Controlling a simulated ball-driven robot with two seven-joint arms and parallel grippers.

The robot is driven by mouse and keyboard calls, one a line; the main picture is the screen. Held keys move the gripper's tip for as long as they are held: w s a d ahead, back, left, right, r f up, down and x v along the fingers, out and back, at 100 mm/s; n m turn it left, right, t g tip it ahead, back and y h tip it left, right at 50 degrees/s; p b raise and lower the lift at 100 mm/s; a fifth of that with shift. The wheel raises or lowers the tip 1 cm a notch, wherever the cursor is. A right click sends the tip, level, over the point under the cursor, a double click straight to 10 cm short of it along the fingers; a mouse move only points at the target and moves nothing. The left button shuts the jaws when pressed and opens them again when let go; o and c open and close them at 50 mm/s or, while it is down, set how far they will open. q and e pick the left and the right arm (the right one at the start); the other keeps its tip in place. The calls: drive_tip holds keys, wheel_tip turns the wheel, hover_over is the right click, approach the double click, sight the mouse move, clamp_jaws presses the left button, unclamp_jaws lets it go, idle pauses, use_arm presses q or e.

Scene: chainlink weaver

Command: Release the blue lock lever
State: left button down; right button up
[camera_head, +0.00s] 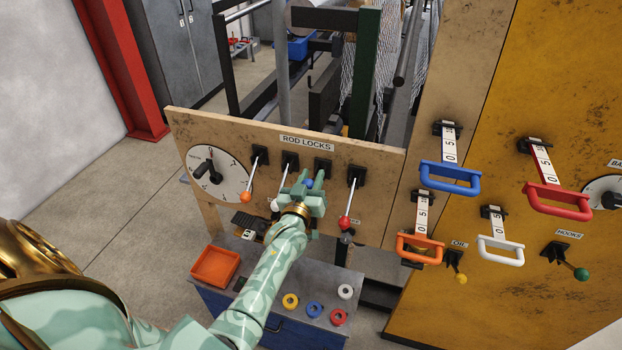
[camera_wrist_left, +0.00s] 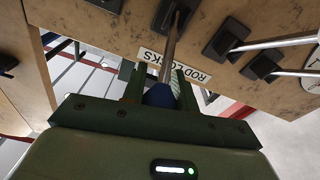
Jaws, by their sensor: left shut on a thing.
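The blue lock lever (camera_head: 308,183) is on the board labelled ROD LOCKS, third from the left, with its black mount (camera_head: 323,165) above. My left gripper (camera_head: 306,190) is shut on its blue knob and hides most of the lever in the head view. In the left wrist view the blue knob (camera_wrist_left: 160,95) sits between the fingers, and its metal rod runs up to a dark mount (camera_wrist_left: 176,18). My right gripper is not in view.
The orange lever (camera_head: 246,197) and white lever (camera_head: 276,204) hang to the left, the red lever (camera_head: 345,221) to the right. A dial (camera_head: 217,174) is at the board's left. An orange tray (camera_head: 215,266) and several coloured rings lie on the bench below. Coloured pull handles (camera_head: 450,177) project at the right.

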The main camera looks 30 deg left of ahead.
use_arm(q)
drive_tip(key=shift+r, duration=0.1)
idle(0.7)
drive_tip(key=c, duration=1.1)
unclamp_jaws()
drive_tip(key=shift+w, duration=0.15)
